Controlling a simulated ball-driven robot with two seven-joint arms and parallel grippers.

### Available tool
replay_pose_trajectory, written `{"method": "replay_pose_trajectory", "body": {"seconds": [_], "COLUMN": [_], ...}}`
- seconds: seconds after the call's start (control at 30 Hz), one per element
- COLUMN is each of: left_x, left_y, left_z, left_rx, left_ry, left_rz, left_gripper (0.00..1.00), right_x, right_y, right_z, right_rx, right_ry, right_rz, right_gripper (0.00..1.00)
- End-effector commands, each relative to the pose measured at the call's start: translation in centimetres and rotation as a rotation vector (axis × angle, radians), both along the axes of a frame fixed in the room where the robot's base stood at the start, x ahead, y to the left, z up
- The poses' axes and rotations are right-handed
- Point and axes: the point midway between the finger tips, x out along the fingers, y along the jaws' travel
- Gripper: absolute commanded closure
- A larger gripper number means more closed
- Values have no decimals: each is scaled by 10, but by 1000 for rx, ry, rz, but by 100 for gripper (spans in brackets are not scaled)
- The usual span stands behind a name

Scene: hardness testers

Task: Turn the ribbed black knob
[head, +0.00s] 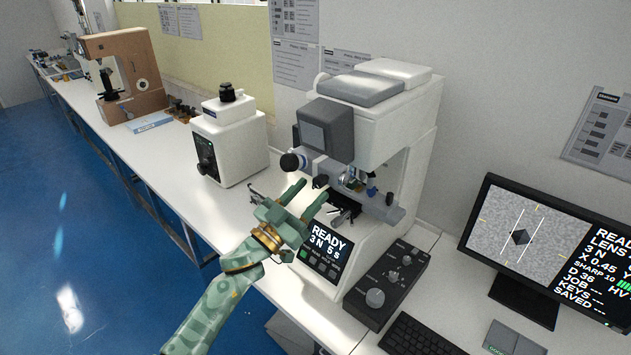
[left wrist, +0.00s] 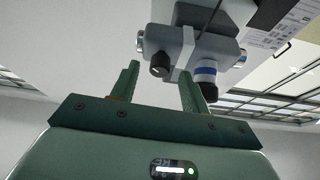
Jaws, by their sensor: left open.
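A small black knob (head: 320,181) sits on the front of the large white hardness tester, below its grey head. In the left wrist view a black knob (left wrist: 160,66) with a ridged side hangs from a grey housing, between and beyond my fingertips. My left gripper (head: 315,189) is open and empty, its two green fingers pointing at the tester. It also shows in the left wrist view (left wrist: 159,72), with the knob apart from both fingers as far as I can tell. My right gripper is out of view.
A round black end with a blue-white collar (left wrist: 205,70) is close to one finger. The tester's display (head: 325,243) is below my gripper. A control box (head: 385,285), keyboard (head: 420,335) and monitor (head: 545,245) stand right. A smaller white tester (head: 235,145) stands left.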

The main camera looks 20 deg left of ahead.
Motion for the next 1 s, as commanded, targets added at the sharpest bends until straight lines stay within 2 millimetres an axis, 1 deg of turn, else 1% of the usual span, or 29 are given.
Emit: {"method": "replay_pose_trajectory", "body": {"seconds": [0.03, 0.1, 0.2, 0.3, 0.53, 0.57, 0.6, 0.7, 1.0], "left_x": [8, 15, 22, 25, 25, 25, 25, 25, 25], "left_y": [-3, -6, -9, -10, -10, -10, -10, -10, -10], "left_z": [5, 8, 10, 11, 10, 10, 10, 10, 10], "left_rx": [-1, 0, 0, 0, 1, 1, 1, 1, 21], "left_ry": [-2, -1, 0, 0, 1, 1, 1, 1, -6], "left_rz": [1, 1, 1, 0, 0, 0, 0, 0, 0], "left_gripper": [54, 54, 54, 54, 54, 63, 74, 99, 99], "right_x": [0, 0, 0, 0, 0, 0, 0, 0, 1], "right_y": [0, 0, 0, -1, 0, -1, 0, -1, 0], "right_z": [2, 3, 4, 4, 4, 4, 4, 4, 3], "right_rx": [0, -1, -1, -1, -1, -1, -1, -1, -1], "right_ry": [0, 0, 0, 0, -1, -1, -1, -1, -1], "right_rz": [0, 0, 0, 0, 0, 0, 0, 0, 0], "right_gripper": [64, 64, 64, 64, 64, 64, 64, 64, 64]}}
